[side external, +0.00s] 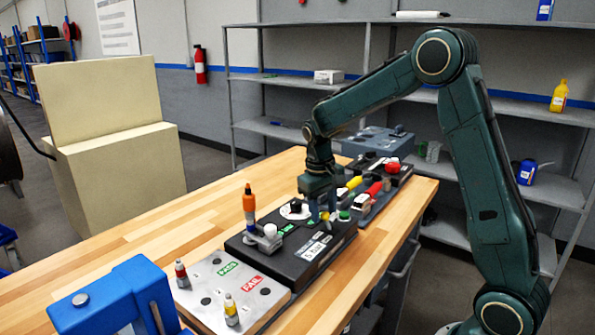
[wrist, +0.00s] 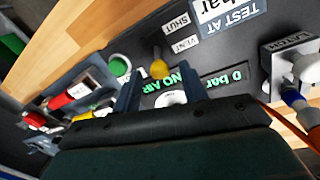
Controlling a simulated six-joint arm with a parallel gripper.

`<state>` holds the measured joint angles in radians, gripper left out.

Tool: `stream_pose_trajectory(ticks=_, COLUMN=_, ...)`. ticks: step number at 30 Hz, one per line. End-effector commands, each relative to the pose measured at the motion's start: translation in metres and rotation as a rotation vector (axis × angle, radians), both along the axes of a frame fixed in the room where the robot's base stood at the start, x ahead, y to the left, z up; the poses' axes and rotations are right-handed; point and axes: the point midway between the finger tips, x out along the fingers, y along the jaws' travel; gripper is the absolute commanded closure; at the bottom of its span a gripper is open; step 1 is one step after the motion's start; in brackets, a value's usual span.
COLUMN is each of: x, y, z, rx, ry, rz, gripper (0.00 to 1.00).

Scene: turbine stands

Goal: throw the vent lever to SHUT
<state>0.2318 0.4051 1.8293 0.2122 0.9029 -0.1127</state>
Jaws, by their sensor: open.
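The vent lever, with a yellow knob (wrist: 159,69), stands on the black test panel (side external: 290,262). In the wrist view a VENT label (wrist: 185,45) and a SHUT label (wrist: 176,25) lie just beyond it. I cannot tell which label the lever points at. My gripper (side external: 319,215) is low over the panel, pointing down. In the wrist view its two fingers (wrist: 158,77) are apart, and the yellow knob appears between their tips. I cannot tell whether either finger touches it. In the side view the lever is partly hidden by the gripper.
A green button (wrist: 120,65) sits left of the lever in the wrist view. A latch clamp with a white knob (wrist: 303,68) is at right. Green displays read NO AIR and 0 bar. The left tabletop (side external: 130,235) is clear.

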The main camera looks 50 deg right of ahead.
Motion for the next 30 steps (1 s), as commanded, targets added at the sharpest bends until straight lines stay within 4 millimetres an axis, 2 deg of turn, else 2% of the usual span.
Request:
stream_pose_trajectory(ticks=11, x=-0.0005, y=-0.0004, z=-0.0037, rx=0.0, ry=0.001, rz=0.0, gripper=0.59)
stream_pose_trajectory(ticks=17, x=-0.0004, y=-0.0004, z=-0.0035, rx=0.0, ry=0.001, rz=0.0, gripper=0.99)
stream_pose_trajectory(ticks=30, x=-0.0029, y=-0.0004, z=-0.0018, rx=0.0, ry=-0.039, rz=0.0, gripper=1.0)
